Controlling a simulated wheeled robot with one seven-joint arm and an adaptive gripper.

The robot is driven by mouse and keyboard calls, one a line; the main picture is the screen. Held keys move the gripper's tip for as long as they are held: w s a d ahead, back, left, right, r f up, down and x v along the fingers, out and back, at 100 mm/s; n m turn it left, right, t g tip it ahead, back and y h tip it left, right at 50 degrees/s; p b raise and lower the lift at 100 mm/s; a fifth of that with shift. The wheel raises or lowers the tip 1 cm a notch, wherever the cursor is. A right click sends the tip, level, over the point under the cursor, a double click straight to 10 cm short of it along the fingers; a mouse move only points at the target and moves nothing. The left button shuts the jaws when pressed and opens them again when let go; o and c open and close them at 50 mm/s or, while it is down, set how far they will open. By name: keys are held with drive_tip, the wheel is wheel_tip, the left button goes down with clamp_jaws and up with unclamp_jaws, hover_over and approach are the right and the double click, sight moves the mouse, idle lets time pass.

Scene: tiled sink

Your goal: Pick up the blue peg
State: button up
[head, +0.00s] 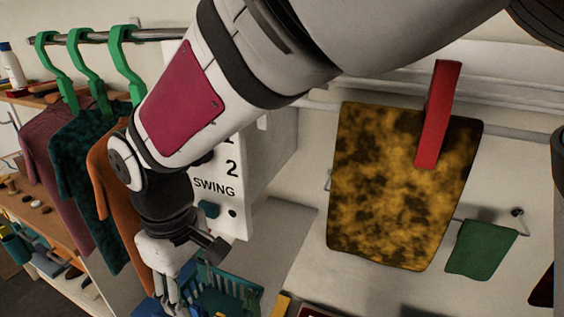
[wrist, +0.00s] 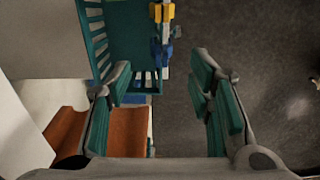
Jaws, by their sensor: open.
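A blue peg (wrist: 160,52) shows in the wrist view at the right edge of a teal slatted basket (wrist: 123,35). It looks clipped on the rim, though its lower part is hard to make out. My gripper (wrist: 160,88) is open and empty, and the peg lies ahead of the gap between its fingers, apart from both. In the head view my gripper (head: 172,290) points down at the left of the teal basket (head: 238,299); I cannot make out the blue peg clearly there.
A yellow peg (wrist: 162,12) sits close beyond the blue one on the same edge. Orange cloth (wrist: 125,130) lies below my left finger; an orange shirt (head: 118,170) hangs beside my arm. A white "SWING" panel (head: 222,160) stands close behind.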

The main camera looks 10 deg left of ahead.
drive_tip(key=shift+s+f+p, duration=0.1)
drive_tip(key=shift+f+p, duration=0.7)
drive_tip(key=shift+f, duration=3.6)
drive_tip(key=c, duration=1)
